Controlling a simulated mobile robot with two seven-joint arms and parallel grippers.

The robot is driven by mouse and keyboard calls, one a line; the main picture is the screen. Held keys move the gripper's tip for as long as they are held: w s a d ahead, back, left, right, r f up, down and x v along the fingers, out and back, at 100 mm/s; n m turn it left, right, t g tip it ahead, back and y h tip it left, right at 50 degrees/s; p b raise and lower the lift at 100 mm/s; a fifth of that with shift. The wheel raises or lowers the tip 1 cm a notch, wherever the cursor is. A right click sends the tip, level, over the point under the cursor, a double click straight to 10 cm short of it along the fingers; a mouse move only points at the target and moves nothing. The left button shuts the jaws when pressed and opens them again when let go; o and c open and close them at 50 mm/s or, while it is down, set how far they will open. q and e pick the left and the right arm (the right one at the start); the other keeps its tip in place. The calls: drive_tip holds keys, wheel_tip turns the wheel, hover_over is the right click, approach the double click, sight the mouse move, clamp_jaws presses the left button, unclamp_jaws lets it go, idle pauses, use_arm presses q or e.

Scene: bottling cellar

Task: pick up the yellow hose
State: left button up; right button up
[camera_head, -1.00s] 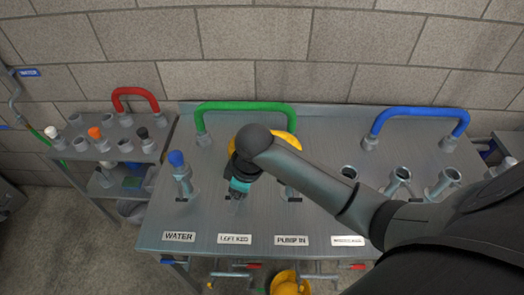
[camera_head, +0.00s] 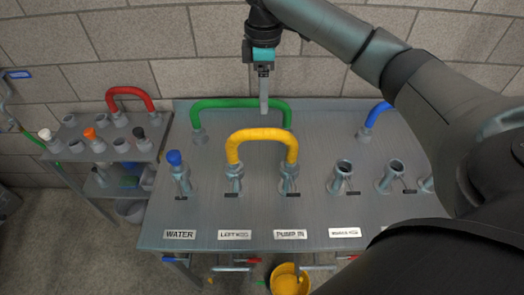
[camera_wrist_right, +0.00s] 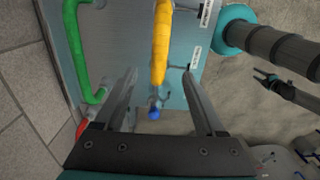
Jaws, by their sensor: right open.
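The yellow hose (camera_head: 262,134) is an upside-down U bridging the ports above the LEFT KEG and PUMP IN labels on the steel panel. It also shows in the right wrist view (camera_wrist_right: 161,45), beyond and between the fingers. My right gripper (camera_head: 264,108) is above and behind the yellow hose in the head view, by the green hose's top right. In the right wrist view my right gripper (camera_wrist_right: 162,85) is open and empty, its two fingers spread apart. My left gripper is not in the head view.
A green hose (camera_head: 240,103) stands behind the yellow one on the steel panel (camera_head: 260,212). A blue hose (camera_head: 375,113) is partly hidden by my right arm. A red hose (camera_head: 130,92) and several caps sit on a left side shelf. A yellow bucket (camera_head: 286,281) is below the front edge.

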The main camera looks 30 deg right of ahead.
sight(262, 129)
wheel_tip(262, 129, down, 14)
drive_tip(key=shift+a, duration=0.1)
idle(0.5)
drive_tip(key=shift+c, duration=0.4)
drive_tip(key=shift+w+r, duration=0.1)
clamp_jaws()
